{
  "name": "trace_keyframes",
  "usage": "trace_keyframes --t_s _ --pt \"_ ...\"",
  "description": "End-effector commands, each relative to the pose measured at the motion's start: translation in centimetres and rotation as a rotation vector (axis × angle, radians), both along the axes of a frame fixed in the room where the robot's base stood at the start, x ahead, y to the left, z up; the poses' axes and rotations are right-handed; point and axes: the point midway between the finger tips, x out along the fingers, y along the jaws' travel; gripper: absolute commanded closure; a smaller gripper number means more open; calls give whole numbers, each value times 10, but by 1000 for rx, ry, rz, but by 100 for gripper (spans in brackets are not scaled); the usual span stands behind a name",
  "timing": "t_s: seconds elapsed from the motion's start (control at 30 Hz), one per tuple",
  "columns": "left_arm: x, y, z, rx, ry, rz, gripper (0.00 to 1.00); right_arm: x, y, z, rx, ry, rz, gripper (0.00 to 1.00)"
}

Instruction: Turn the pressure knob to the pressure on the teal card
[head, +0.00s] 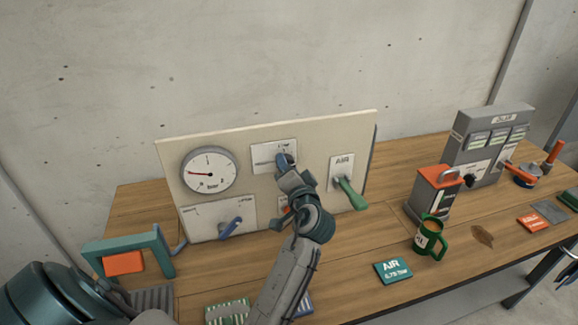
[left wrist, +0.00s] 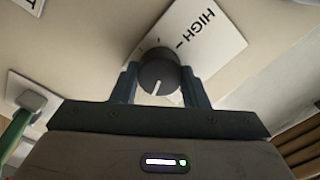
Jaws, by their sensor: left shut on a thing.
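The beige panel (head: 320,127) stands upright on the bench. The dark round pressure knob (left wrist: 158,72) sits by a white plate (left wrist: 207,35) marked HIGH. My left gripper (left wrist: 161,82) is shut on the knob, one finger on each side. The knob's white line points down and slightly left in the left wrist view. In the head view my left gripper (head: 285,163) largely hides the knob. The round bar gauge (head: 209,171) has its needle toward the left; its exact reading is too small to tell. The teal card (head: 393,271) lies flat, reading AIR and apparently 0.75 bar. My right gripper is out of view.
A green AIR lever (head: 350,193) juts out right of my gripper, and a blue lever (head: 231,227) sits lower left. A green mug (head: 430,238) and a red-topped box (head: 435,190) stand right. A teal frame (head: 130,246) stands left. Bench between card and panel is clear.

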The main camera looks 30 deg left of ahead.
Motion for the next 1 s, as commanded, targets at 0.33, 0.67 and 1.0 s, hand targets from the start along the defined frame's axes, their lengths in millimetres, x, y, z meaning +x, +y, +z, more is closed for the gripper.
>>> trace_keyframes --t_s 0.33,0.67,1.0 --pt "0 1 1 9 6 1 82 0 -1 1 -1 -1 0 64" --pt "0 0 1 7 5 0 38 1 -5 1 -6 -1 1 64" --pt "2 0 0 7 5 -2 38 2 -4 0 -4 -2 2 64"
